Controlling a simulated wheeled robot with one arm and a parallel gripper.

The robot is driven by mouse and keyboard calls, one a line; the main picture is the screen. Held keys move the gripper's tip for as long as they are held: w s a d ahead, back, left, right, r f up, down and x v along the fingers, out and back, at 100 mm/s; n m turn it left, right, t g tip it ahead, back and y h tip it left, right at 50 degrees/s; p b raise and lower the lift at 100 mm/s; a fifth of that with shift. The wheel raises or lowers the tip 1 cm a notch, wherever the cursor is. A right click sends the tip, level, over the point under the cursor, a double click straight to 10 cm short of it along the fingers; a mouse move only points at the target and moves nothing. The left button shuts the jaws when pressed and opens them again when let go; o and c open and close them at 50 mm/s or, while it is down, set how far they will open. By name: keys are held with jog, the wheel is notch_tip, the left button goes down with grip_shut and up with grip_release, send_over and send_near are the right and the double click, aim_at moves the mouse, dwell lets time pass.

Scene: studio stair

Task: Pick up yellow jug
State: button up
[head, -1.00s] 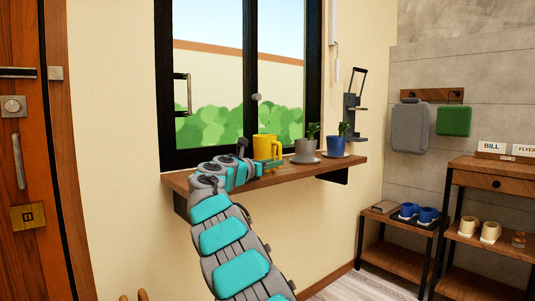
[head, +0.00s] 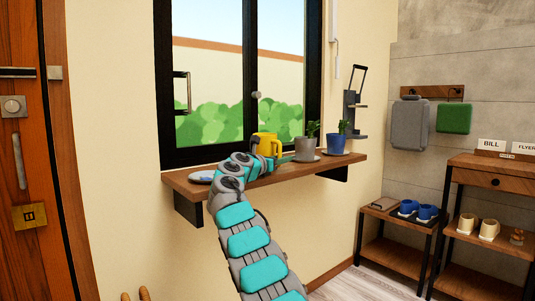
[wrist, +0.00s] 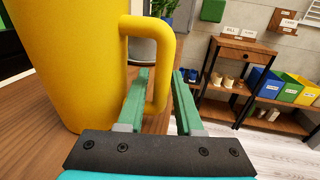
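The yellow jug (head: 267,140) stands upright on the wooden window shelf (head: 330,163) in the head view. In the wrist view its body (wrist: 70,50) fills the left side and its handle (wrist: 163,50) faces my gripper. My gripper (wrist: 162,74) is open, with its green fingers on either side of the handle's outer bar. The left finger shows inside the handle loop and the right finger is outside it, with a gap to the bar. In the head view my gripper (head: 272,163) is partly hidden by my wrist, just in front of the jug.
A grey pot with a plant (head: 305,148) and a blue pot with a plant (head: 336,143) stand right of the jug. A small pale dish (head: 200,176) lies at the shelf's left end. The window (head: 235,80) is close behind.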

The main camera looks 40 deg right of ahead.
jog(key=shift+x, duration=0.85)
grip_shut()
jog(key=shift+r, duration=0.1)
dwell(0.9)
